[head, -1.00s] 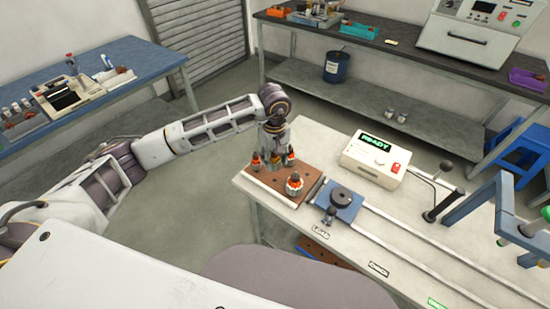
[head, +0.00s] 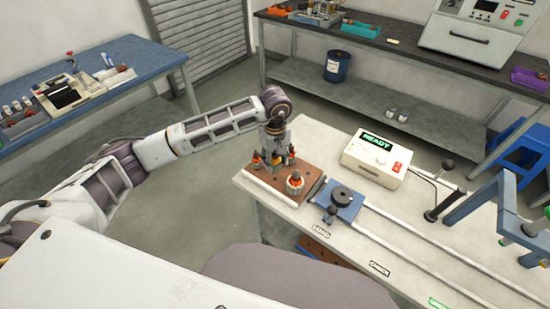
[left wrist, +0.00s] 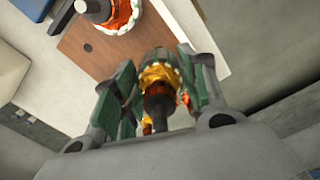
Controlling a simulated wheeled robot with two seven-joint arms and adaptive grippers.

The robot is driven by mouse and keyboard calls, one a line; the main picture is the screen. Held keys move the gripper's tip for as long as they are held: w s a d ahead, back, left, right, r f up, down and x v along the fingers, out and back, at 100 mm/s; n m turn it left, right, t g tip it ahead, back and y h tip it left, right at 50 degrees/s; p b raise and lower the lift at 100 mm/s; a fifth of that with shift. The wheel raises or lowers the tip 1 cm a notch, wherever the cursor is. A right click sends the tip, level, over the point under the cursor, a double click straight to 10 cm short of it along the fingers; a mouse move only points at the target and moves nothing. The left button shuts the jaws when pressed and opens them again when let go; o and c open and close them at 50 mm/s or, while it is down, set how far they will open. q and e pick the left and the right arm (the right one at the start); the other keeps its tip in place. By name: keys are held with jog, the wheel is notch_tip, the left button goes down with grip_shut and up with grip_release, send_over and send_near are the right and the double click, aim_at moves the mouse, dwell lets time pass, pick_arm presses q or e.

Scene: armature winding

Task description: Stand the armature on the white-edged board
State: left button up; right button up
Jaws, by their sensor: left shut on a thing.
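My left gripper (head: 275,150) is over the brown board (head: 262,183), pointing down. It is shut on an armature (left wrist: 160,78) with yellow-orange windings, a pale toothed core and a dark shaft, held between green-padded fingers in the left wrist view. The held armature looks upright over the board; I cannot tell whether it touches it. The board (left wrist: 75,45) has a white edge, seen in the left wrist view. Another orange-wound armature (head: 295,183) stands at the board's near right corner. An orange part (head: 256,160) shows beside the gripper's left side. My right gripper is not in view.
A blue fixture (head: 342,203) with a dark round knob and long rails lies right of the board. A READY box (head: 375,160) stands behind on the white table (head: 310,135). A blue frame (head: 500,205) stands at the right. Table surface between board and box is clear.

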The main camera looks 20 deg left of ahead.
pick_arm(q)
jog(key=shift+f, duration=0.85)
jog(key=shift+f+b, duration=0.35)
jog(key=shift+b, duration=0.05)
jog(key=shift+f, duration=0.3)
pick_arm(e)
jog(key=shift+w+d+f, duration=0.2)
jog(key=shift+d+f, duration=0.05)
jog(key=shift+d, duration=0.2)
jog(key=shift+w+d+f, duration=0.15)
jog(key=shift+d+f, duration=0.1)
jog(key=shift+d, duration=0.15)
pick_arm(q)
jog(key=shift+f+b, duration=0.5)
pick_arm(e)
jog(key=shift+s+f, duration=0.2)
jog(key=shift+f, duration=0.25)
pick_arm(q)
jog(key=shift+f+b, duration=0.6)
jog(key=shift+f, duration=0.1)
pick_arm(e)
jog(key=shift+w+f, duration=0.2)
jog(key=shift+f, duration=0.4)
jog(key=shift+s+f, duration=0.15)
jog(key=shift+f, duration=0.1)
pick_arm(q)
jog(key=o, duration=1.3)
jog(key=shift+o, duration=0.3)
